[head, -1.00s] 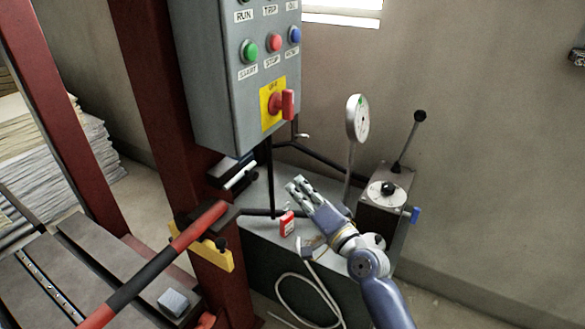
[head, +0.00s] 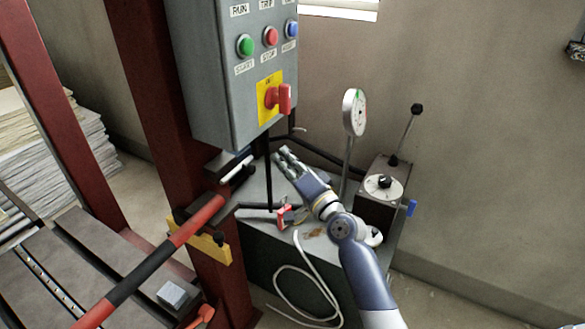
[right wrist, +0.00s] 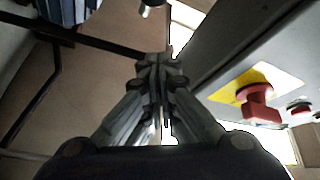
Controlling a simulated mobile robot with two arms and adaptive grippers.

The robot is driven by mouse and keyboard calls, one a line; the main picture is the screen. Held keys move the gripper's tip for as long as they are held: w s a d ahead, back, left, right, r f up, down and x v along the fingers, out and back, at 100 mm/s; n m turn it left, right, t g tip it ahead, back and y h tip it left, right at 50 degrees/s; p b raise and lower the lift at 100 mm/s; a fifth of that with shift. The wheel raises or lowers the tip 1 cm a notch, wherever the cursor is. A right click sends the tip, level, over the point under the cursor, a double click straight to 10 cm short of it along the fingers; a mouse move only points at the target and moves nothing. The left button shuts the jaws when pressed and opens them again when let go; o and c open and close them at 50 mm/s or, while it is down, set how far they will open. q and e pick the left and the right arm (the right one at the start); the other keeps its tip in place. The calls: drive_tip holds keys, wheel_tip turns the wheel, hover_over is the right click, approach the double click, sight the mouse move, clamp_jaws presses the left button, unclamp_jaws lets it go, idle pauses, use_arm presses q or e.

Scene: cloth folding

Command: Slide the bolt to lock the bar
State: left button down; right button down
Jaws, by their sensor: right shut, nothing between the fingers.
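The red and black bar (head: 150,263) slants up across the head view, with its upper end by the red post and the yellow bracket (head: 215,252). A pale metal rod, which looks like the bolt (head: 238,169), sits in a dark mount on the post just above the bar's end. My right gripper (head: 281,155) is shut and empty, to the right of the bolt and apart from it in the picture. The right wrist view shows its fingers (right wrist: 158,68) closed together. A pale cylindrical end at that view's top edge may be the bolt. My left gripper is not in view.
A grey control box (head: 225,85) with a red rotary switch (head: 279,97) hangs above my right gripper. A red padlock-like tag (head: 284,216) lies on the grey cabinet below. A dial gauge (head: 354,112) and lever box (head: 383,195) stand to the right.

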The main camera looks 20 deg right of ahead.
drive_tip(key=a, duration=0.1)
drive_tip(key=w+a+f, duration=0.1)
drive_tip(key=a, duration=0.1)
drive_tip(key=shift+w+a+f+p, duration=0.15)
drive_tip(key=shift+w+a+p, duration=0.15)
drive_tip(key=shift+a, duration=0.1)
drive_tip(key=s+a+p, duration=0.1)
drive_tip(key=a, duration=0.1)
drive_tip(key=s+a+p, duration=0.1)
drive_tip(key=s+a, duration=0.1)
drive_tip(key=shift+s+a, duration=0.2)
idle(0.4)
